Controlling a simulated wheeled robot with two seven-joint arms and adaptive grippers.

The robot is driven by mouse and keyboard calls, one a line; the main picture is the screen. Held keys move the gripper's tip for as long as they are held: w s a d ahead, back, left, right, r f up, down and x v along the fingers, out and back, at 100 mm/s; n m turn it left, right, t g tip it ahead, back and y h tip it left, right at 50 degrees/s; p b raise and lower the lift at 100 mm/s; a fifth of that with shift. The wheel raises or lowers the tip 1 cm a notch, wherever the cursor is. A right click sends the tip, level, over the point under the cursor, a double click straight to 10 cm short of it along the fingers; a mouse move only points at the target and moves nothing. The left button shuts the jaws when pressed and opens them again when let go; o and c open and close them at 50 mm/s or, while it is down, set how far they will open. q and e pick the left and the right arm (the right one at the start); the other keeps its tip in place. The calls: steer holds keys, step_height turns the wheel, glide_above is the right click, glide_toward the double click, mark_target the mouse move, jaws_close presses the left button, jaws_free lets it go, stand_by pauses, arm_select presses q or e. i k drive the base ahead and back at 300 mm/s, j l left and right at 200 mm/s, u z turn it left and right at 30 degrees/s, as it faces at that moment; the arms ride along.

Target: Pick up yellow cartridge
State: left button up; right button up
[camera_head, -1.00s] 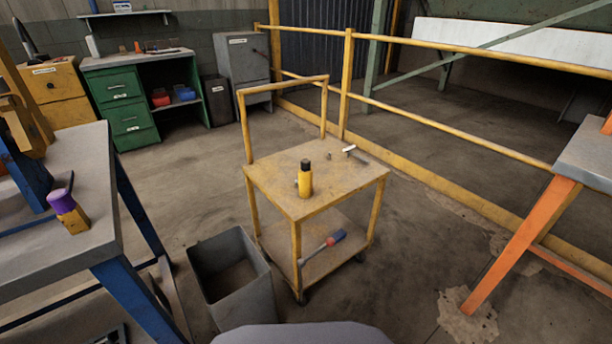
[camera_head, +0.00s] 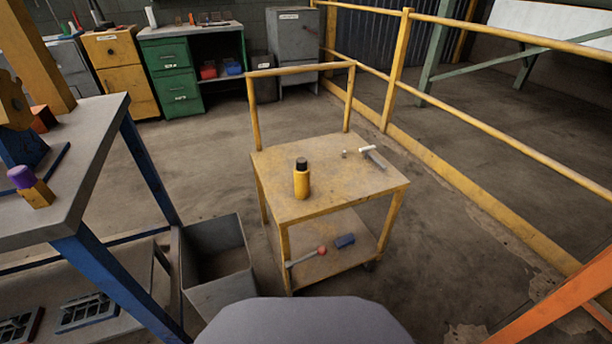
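A yellow cartridge (camera_head: 302,180) with a black cap stands upright on the top shelf of a yellow metal cart (camera_head: 330,200), near its left front part. Nothing touches it. A second small yellowish piece with a purple top (camera_head: 30,187) sits on the grey table at the left. Neither of my grippers shows in the head view.
The cart top also holds a hammer-like tool (camera_head: 371,156) and a small knob. A grey bin (camera_head: 220,262) stands left of the cart, beside the blue-legged table (camera_head: 75,200). A yellow railing (camera_head: 480,115) runs behind right.

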mark_target(301, 171)
steer(key=i+l+u, duration=0.2)
steer(key=l, duration=0.2)
steer(key=i+l+u, duration=0.1)
steer(key=l+u, duration=0.15)
steer(key=l, duration=0.15)
steer(key=i+l+u, duration=0.25)
